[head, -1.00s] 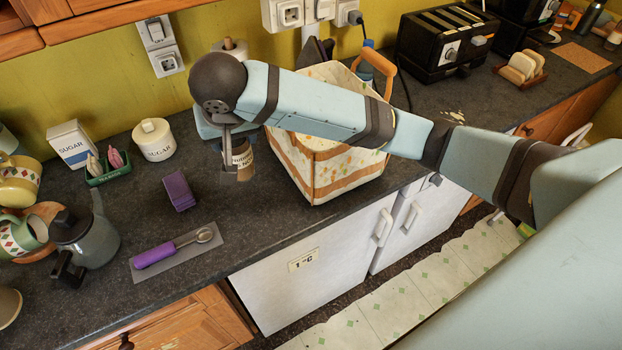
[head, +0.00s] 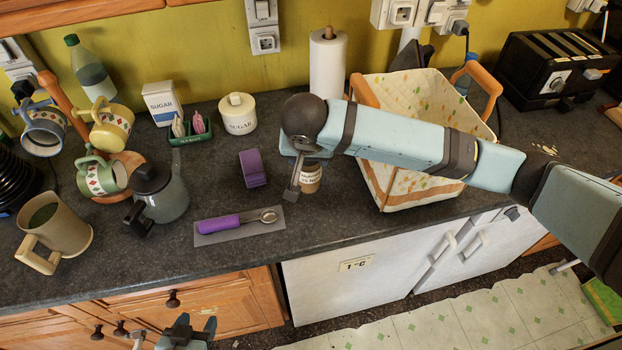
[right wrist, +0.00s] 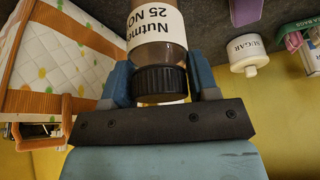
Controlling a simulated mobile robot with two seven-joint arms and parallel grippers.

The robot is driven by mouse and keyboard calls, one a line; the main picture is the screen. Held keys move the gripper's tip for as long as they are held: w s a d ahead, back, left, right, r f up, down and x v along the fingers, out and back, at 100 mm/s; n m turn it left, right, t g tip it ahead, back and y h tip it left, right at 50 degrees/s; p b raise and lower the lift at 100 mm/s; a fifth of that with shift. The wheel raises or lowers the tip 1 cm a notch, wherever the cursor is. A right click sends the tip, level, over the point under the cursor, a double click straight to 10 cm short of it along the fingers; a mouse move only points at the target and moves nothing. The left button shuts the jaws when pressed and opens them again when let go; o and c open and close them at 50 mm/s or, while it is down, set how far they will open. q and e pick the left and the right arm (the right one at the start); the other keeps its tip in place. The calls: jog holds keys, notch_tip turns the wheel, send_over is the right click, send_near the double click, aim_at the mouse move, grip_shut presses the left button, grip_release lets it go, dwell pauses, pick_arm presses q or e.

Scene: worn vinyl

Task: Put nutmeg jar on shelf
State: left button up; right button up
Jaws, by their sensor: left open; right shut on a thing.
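The nutmeg jar (head: 311,178) has a cream label and dark contents. It shows beside the fabric basket on the counter in the head view. In the right wrist view the jar (right wrist: 158,45) fills the space between the fingers, its black lid toward the palm and its label reading "Nutmeg". My right gripper (head: 296,188) is shut on it, and its fingers (right wrist: 160,82) show on both sides of the lid. I cannot tell if the jar touches the counter. My left gripper (head: 186,328) is open and empty at the bottom edge, low before the drawers. I cannot identify the shelf.
The basket (head: 385,185) stands close right of the jar. A purple block (head: 252,168), a scoop (head: 235,222), a teapot (head: 160,195) and a sugar canister (head: 238,114) stand to the left. A paper roll (head: 327,70) is behind. A wooden cupboard edge (head: 70,14) shows at top left.

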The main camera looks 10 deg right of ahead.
aim_at(309, 183)
notch_tip(309, 183, down, 9)
jog(key=shift+f+p, duration=0.1)
jog(key=shift+p, duration=0.2)
jog(key=o, duration=1.2)
jog(key=shift+o, duration=0.2)
